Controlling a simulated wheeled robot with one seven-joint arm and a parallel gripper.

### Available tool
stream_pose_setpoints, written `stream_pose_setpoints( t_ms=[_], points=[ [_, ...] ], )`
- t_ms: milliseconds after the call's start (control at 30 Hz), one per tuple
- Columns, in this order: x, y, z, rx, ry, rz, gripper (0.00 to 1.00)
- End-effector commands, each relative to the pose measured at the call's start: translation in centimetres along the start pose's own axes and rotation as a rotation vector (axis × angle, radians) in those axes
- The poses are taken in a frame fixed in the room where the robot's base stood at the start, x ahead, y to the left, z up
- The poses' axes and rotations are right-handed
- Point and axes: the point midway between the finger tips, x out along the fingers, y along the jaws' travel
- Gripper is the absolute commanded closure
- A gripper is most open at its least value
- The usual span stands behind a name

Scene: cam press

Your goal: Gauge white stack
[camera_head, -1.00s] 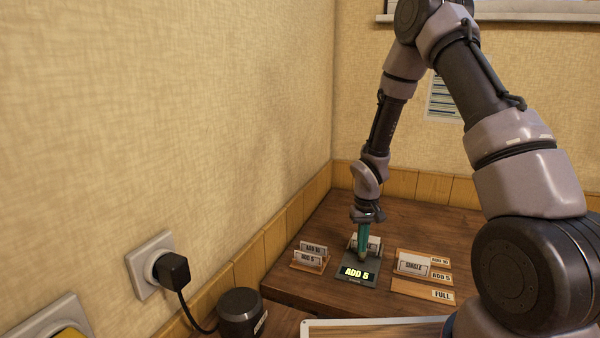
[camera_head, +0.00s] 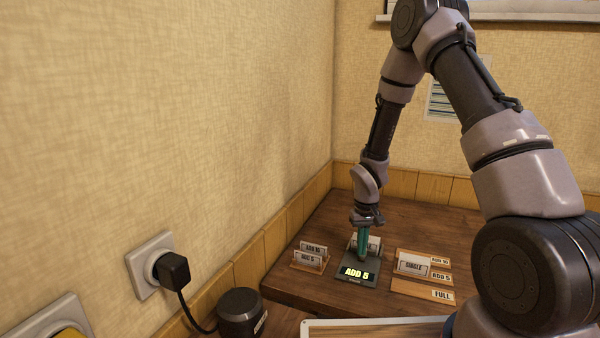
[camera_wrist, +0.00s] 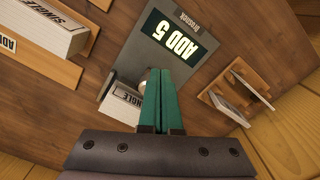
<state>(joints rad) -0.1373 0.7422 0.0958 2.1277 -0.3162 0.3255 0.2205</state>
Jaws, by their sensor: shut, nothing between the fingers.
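A dark grey gauge with a lit display reading "ADD 5" (camera_head: 355,273) lies on the wooden table. Its display also shows in the wrist view (camera_wrist: 179,38). A white stack labelled "...NGLE" (camera_wrist: 122,104) sits on the gauge's plate, partly hidden by my fingers. My gripper (camera_head: 361,257) points down over the gauge with its green fingers together and empty. In the wrist view the fingertips (camera_wrist: 161,72) are beside a small pale round part on the gauge; I cannot tell whether they touch it.
A wooden rack (camera_head: 437,292) at right has slots marked ADD 10, ADD 5 and FULL, and holds a white stack labelled SINGLE (camera_head: 412,265). A small holder at left (camera_head: 311,266) carries ADD 10 and ADD 5 cards. A black cylinder (camera_head: 241,312) stands at front left.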

Motion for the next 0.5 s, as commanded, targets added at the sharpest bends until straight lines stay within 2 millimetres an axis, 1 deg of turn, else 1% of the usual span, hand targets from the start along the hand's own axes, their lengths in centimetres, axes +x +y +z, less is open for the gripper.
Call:
stream_pose_setpoints(
  t_ms=[500],
  points=[
    [2.1,0.0,0.0,0.001,0.0,0.0,1.0]
  ],
)
